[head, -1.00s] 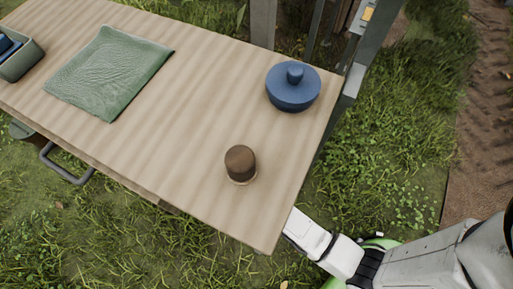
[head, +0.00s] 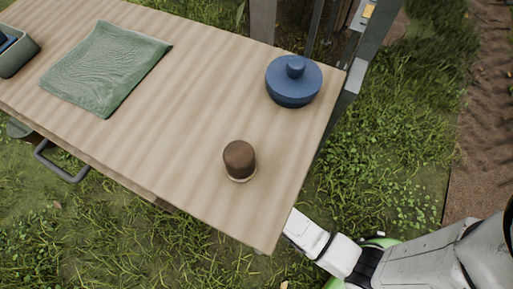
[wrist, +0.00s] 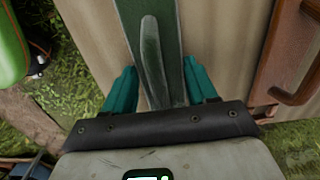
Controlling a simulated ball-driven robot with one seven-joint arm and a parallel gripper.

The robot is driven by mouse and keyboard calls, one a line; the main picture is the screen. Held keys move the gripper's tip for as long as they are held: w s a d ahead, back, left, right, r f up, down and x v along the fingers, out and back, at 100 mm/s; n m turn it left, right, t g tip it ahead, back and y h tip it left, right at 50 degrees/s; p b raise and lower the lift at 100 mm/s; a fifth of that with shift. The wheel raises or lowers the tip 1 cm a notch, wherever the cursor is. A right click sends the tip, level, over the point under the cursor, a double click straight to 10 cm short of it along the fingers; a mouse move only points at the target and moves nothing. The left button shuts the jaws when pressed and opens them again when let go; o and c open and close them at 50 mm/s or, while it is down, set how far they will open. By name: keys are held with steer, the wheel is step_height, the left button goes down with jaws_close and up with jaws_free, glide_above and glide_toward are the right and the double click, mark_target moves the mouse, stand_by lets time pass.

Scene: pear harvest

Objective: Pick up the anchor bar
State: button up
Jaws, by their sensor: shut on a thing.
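A dark green bar with a paler raised strip along it, which looks like the anchor bar (wrist: 130,14), runs up the middle of the wrist view. My gripper (wrist: 160,85) has a teal finger on each side of this bar and is shut on it. The bar's lower end is hidden by the dark gripper body, and its far end runs out of the picture. In the head view my arm reaches beside the table's near right corner, and my gripper is hidden there. The bar does not show in the head view.
The wooden table (head: 150,130) carries a blue lidded pot (head: 293,85), a brown-topped jar (head: 239,160), a green cloth (head: 105,68) and a green bin (head: 18,60). In the wrist view, a pale wooden surface lies behind the bar, with a brown handle (wrist: 292,97) at right.

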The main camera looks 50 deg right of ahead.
steer(key=shift+c, duration=1.4)
step_height(320, 180, up, 10)
steer(key=p, duration=0.3)
steer(key=shift+p, duration=0.3)
steer(key=shift+f, duration=0.1)
